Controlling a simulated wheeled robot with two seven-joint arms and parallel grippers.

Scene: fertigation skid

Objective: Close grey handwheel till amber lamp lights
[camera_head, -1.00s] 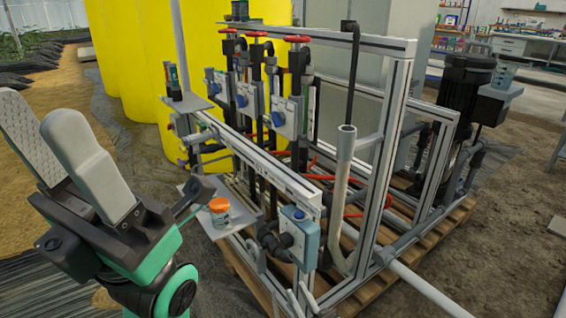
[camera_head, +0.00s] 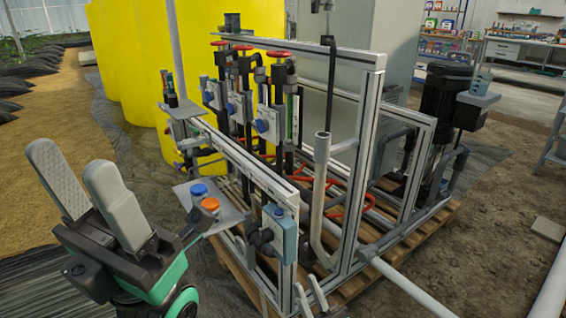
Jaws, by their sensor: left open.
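My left gripper (camera_head: 88,185) is open and empty at the left, its two pale fingers apart and pointing up. It is left of the skid's small shelf and touches no part of the skid. Two slim pale tips, apparently my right gripper (camera_head: 309,294), show at the bottom edge in front of the skid; the rest is cut off. I cannot make out a grey handwheel for sure. A dark round fitting (camera_head: 261,239) sits beside a light-blue box (camera_head: 285,240) on the near post. Three red handwheels (camera_head: 280,54) top the pipes behind. No lit amber lamp is discernible.
A jar with an orange lid (camera_head: 210,205) and a blue-lidded one (camera_head: 199,190) stand on the small shelf (camera_head: 229,217). The skid's metal frame (camera_head: 362,150) stands on a wooden pallet (camera_head: 428,222). Yellow tanks (camera_head: 135,75) stand behind; bare soil (camera_head: 490,240) lies right.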

